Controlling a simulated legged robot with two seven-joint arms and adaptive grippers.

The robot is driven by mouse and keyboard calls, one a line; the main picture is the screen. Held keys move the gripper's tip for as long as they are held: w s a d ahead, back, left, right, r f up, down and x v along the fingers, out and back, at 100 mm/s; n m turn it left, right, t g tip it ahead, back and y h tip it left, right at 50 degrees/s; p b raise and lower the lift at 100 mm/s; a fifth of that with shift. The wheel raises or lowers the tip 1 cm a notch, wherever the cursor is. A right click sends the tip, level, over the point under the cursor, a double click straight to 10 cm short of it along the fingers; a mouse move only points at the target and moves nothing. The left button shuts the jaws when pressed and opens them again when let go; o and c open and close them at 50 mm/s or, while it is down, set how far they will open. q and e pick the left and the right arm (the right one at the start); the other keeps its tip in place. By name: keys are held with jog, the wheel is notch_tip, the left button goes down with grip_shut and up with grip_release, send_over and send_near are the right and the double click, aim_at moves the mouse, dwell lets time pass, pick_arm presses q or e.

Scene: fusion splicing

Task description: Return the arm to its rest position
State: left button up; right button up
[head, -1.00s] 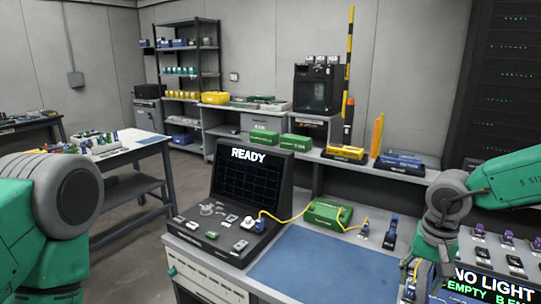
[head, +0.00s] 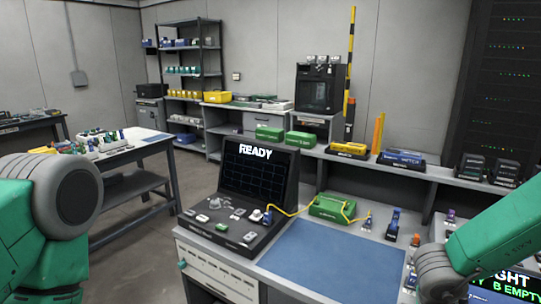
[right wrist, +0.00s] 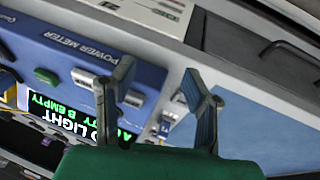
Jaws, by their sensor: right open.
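My right arm (head: 470,255) comes in from the right edge of the head view, and its gripper is below the frame there. In the right wrist view my right gripper (right wrist: 158,78) is open, with nothing between its two fingers. It is over the bench front, beside the blue power meter (right wrist: 60,48). The meter's screen (right wrist: 75,112) shows partly covered text including "LIGHT" and "B EMPTY". My left arm (head: 50,210) fills the left edge of the head view; its gripper is out of frame.
The splicer (head: 255,180) reads "READY" on the bench. A yellow fibre (head: 290,212) runs from it to a green box (head: 332,207). The blue mat (head: 320,260) is bare. Several small connectors stand right of the mat. A shelf (head: 440,174) with boxes runs behind.

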jog(key=s+a+f+n+y, duration=0.15)
jog(key=s+f, duration=0.25)
jog(key=s, duration=0.5)
jog(key=s+a+f+n+g+y, duration=0.15)
jog(key=s+f, duration=0.25)
jog(key=s, duration=0.5)
jog(key=s+a+f+n+y, duration=0.1)
jog(key=s+a+f+n, duration=0.1)
jog(key=s+f, duration=0.5)
pick_arm(q)
jog(key=f+b, duration=0.4)
jog(key=shift+d, duration=0.2)
pick_arm(e)
jog(key=shift+w+a+f+n+t, duration=0.3)
jog(key=shift+a+n+t, duration=0.1)
jog(key=shift+a+t, duration=0.1)
pick_arm(q)
jog(key=shift+d+r, duration=0.1)
jog(key=shift+r, duration=0.05)
pick_arm(e)
jog(key=shift+d, duration=0.15)
